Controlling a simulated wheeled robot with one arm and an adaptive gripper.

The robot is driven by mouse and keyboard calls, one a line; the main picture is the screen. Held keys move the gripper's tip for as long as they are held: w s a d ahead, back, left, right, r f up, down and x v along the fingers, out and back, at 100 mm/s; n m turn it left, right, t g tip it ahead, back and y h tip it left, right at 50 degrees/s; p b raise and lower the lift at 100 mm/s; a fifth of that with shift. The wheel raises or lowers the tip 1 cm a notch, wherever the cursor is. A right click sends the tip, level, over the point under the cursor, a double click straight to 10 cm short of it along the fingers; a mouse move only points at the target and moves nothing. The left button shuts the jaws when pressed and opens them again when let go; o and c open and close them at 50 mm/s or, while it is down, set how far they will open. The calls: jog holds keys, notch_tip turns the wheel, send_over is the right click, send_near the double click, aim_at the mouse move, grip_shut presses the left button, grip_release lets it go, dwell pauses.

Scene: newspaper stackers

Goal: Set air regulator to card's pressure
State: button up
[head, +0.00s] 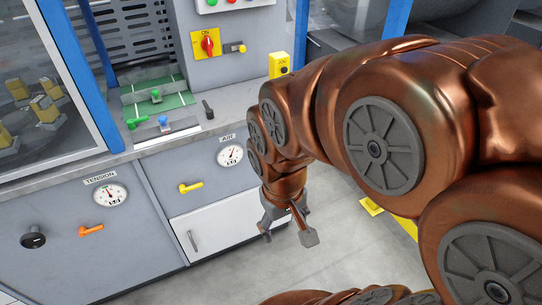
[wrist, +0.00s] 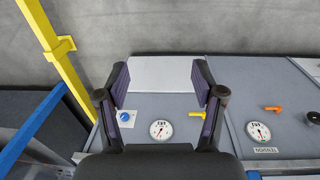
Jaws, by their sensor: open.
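The AIR gauge (head: 230,155) is a round white dial on the grey cabinet front. It also shows in the wrist view (wrist: 161,129), seen upside down, between a yellow lever (wrist: 198,114) and a blue round knob (wrist: 127,116) on a pale plate. The blue knob is not visible in the head view, where my arm covers that side. My gripper (head: 288,237) hangs empty in front of the cabinet, below and right of the gauge. In the wrist view its fingers (wrist: 160,82) are spread apart, with nothing between them. I cannot make out a pressure card or the needle's exact reading.
Left of the AIR panel are the TENSION gauge (head: 110,195), an orange lever (head: 91,230) and a black knob (head: 33,240). A white door (head: 222,225) lies below. Green, blue and black levers stand on the ledge. A yellow post (wrist: 58,50) rises beside the cabinet; grey floor is clear.

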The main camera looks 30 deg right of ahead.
jog(key=w+d+f+t+b, duration=0.6)
jog(key=w+d+f+b, duration=0.25)
jog(key=w+b, duration=0.3)
jog(key=w+d+f+t+b, duration=0.6)
jog(key=w+d+f+b, duration=0.2)
jog(key=w+f+b, duration=0.3)
jog(key=w+d+f+t+b, duration=0.6)
jog(key=w+d+f+b, duration=0.3)
jog(key=w, duration=0.4)
jog(key=w+b, duration=0.3)
jog(key=w, duration=0.3)
jog(key=shift+a+r+h, duration=0.4)
jog(key=shift+a+r, duration=0.05)
jog(key=shift+c, duration=0.4)
jog(key=c, duration=1.1)
jog(key=shift+o, duration=0.2)
